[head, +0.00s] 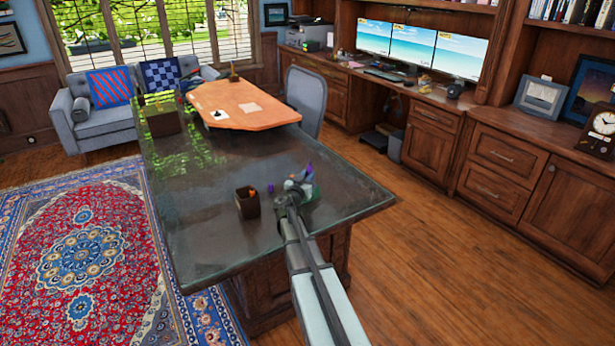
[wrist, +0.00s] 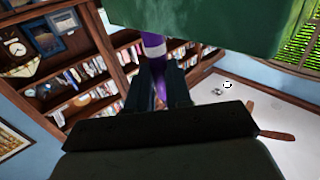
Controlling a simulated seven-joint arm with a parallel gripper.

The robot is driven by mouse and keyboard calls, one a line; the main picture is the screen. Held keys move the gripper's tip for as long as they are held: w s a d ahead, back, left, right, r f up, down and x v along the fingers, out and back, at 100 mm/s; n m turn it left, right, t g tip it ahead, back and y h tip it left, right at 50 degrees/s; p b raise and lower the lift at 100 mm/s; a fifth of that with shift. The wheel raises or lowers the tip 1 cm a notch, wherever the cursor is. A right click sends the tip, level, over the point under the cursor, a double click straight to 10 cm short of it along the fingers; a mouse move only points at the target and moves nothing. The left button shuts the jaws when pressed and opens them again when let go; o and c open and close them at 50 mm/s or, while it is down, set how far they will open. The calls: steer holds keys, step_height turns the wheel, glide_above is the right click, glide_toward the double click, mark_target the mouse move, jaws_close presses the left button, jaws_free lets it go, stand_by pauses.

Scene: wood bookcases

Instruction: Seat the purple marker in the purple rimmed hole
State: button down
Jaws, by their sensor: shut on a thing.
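My gripper (wrist: 164,88) is shut on the purple marker (wrist: 153,48), which shows between the fingers in the wrist view with a pale band around it. The marker runs up against or behind a dark green block-like thing (wrist: 200,25); I cannot tell whether they touch. In the head view my gripper (head: 296,190) is over the right part of the glass-topped desk (head: 340,200). A small purple bit (head: 308,168) shows by it, next to something greenish (head: 312,190). The purple rimmed hole cannot be made out in either view.
A dark square cup (head: 248,205) with something orange in it stands on the desk left of my gripper. A small purple thing (head: 270,188) lies close by. A wooden board (head: 240,105) and a dark box (head: 160,122) are farther back. The desk's front left is clear.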

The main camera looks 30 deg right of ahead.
steer(key=shift+f, duration=0.35)
steer(key=shift+r, duration=0.2)
steer(key=shift+r, duration=0.75)
steer(key=shift+f, duration=0.95)
stand_by(1.2)
steer(key=c, duration=1)
jaws_free()
steer(key=shift+o, duration=0.2)
steer(key=v, duration=1.4)
steer(key=shift+d, duration=0.15)
